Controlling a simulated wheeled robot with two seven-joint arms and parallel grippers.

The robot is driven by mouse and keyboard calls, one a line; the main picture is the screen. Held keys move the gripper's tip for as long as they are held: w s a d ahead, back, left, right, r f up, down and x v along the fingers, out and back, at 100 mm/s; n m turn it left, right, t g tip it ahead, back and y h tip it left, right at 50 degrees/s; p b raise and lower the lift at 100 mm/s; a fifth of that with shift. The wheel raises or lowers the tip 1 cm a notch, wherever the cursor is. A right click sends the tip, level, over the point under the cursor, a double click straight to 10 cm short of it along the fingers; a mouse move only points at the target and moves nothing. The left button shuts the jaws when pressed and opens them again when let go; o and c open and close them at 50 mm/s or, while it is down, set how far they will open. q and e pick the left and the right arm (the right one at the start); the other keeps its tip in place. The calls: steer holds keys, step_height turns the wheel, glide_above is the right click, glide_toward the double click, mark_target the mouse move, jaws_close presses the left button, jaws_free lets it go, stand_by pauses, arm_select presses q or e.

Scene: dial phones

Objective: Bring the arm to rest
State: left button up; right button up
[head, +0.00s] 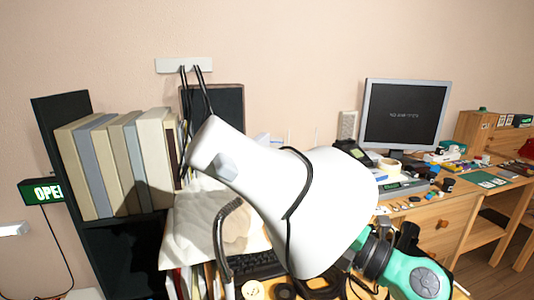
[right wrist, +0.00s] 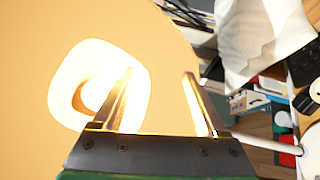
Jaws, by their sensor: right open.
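My right gripper (right wrist: 158,73) shows in the right wrist view with its two fingers apart and nothing between them. A brightly lit, pale rounded object (right wrist: 120,85) with a dark curved opening lies behind its left finger, against a yellowish surface (right wrist: 60,25). I cannot tell what that object is or whether the finger touches it. Neither gripper can be made out there.
A dark shelf (head: 65,140) with several upright books (head: 115,165) stands at the left. A monitor (head: 405,115) stands on a wooden desk (head: 440,225) at the right, among small items.

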steer(key=w+d+f+m+t+h, duration=0.1)
steer(key=w+d+m+t+h, duration=0.2)
steer(key=d+m+t+h, duration=1)
steer(key=s+d+f+m+g+h, duration=0.2)
steer(key=d+f+m+g+h, duration=0.15)
steer(key=f+m+g, duration=0.5)
steer(key=s+d+f+m+g+h, duration=0.2)
steer(key=d+f+m+g, duration=0.25)
steer(key=f, duration=0.65)
steer(key=s+a+f+m+g+y, duration=0.1)
steer(key=s+a+f+g+y, duration=0.25)
steer(key=s+f+g, duration=0.95)
steer(key=s+f+t+p, duration=0.2)
steer(key=s+f+p, duration=0.1)
steer(key=f, duration=0.6)
steer(key=s+f+t+p, duration=0.1)
steer(key=s+f+p, duration=0.1)
steer(key=f, duration=0.7)
steer(key=s+d+f+p, duration=0.1)
steer(key=s+f+p, duration=0.2)
steer(key=s, duration=0.6)
steer(key=s+d+f+g+p, duration=0.1)
steer(key=s+f+p, duration=0.1)
steer(key=s+f, duration=0.6)
steer(key=shift+s+d+h+p, duration=0.25)
steer(key=shift+s+h+p, duration=0.15)
steer(key=shift+s, duration=0.2)
